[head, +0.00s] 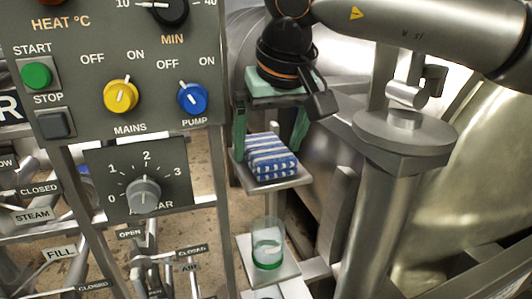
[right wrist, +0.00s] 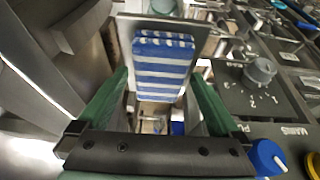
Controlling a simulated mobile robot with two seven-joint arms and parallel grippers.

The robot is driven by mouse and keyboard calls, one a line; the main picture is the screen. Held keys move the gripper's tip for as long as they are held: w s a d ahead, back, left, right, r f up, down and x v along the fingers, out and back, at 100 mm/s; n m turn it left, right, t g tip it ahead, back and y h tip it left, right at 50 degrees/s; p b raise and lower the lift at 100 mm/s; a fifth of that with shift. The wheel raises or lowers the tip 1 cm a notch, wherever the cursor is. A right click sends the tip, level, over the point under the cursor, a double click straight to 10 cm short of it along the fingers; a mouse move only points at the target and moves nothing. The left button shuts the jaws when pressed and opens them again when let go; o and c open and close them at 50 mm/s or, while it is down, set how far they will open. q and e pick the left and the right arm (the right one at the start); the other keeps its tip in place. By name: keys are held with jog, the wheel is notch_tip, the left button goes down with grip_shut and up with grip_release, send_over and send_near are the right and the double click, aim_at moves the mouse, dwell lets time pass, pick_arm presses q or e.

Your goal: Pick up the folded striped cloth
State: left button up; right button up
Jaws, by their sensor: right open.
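The folded blue-and-white striped cloth (head: 271,157) lies on a small metal shelf (head: 292,182) right of the control panel. It also shows in the right wrist view (right wrist: 163,62), ahead of the fingers. My right gripper (head: 270,142) is above the shelf, pointing down. Its two green fingers are apart, one toward each side of the cloth, and nothing is held between them. In the right wrist view the fingers (right wrist: 163,100) flank the near part of the cloth; I cannot tell whether they touch it. My left gripper is not in view.
The control panel (head: 75,125) with its knobs stands close on the left. A glass beaker (head: 267,245) stands on a lower shelf (head: 285,272). A metal post with a round top (head: 405,135) and the large steel vessel (head: 480,170) are on the right.

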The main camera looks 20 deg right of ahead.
aim_at(269, 150)
jog(key=c, duration=1.2)
notch_tip(269, 150, up, 10)
jog(key=shift+r+p, duration=0.1)
jog(key=shift+p, duration=0.9)
jog(key=o, duration=0.8)
jog(key=c, duration=0.6)
